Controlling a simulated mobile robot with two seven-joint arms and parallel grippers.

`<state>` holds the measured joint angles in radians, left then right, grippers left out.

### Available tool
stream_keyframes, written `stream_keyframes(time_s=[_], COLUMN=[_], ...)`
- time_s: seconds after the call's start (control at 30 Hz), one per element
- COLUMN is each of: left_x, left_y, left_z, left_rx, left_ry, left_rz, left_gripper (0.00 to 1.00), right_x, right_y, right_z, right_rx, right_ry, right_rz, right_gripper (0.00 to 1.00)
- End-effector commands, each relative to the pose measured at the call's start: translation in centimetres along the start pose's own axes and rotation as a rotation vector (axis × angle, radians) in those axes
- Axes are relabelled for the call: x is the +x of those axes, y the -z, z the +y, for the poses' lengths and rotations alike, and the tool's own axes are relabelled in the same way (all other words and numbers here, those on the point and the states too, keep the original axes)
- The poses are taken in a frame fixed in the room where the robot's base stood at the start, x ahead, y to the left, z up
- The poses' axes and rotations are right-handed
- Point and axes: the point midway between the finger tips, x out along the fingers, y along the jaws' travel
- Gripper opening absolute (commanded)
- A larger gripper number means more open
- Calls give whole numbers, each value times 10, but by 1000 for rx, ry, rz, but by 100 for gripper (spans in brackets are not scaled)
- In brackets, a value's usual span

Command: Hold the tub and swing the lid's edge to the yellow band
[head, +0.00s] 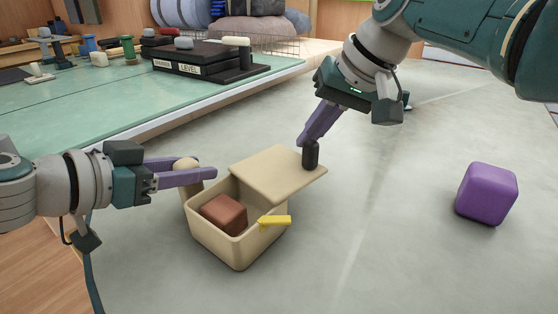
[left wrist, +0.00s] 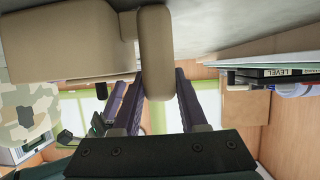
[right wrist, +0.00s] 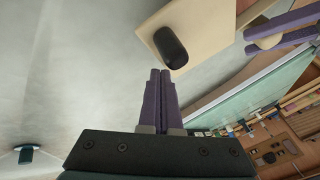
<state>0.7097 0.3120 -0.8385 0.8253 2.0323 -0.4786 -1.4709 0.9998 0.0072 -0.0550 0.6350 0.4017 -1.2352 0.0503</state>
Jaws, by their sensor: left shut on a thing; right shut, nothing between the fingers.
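The beige open tub (head: 237,250) stands on the grey table, with a reddish-brown block (head: 224,214) inside. Its beige lid (head: 270,172) lies askew over the far part, overhanging at the right, so the near part is open. A black peg (head: 311,155) stands on the lid near its right corner. The yellow band (head: 275,221) is at the tub's right rim, apart from the lid's near edge. My left gripper (head: 208,175) is shut on the tub's rounded handle (left wrist: 155,50). My right gripper (right wrist: 160,72) is shut and empty beside the peg; contact is unclear.
A purple cube (head: 487,193) stands on the table at the right. A black box labelled LEVEL (head: 190,67) and several tools lie on the green mat (head: 100,105) at the back left. The table between tub and cube is clear.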

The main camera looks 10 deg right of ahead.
Motion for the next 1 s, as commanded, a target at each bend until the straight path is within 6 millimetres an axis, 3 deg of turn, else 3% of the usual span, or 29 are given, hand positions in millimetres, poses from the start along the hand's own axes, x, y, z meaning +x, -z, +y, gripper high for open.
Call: stream_keyframes(time_s=[1.0], left_x=[0], left_y=[-6], left_z=[1], left_rx=[0], left_ry=[-2], left_rz=[-10], left_gripper=[0], right_x=[-13], right_y=[-44], right_z=[-8], right_rx=[-1], right_ry=[-1], right_rz=[-1], right_gripper=[0])
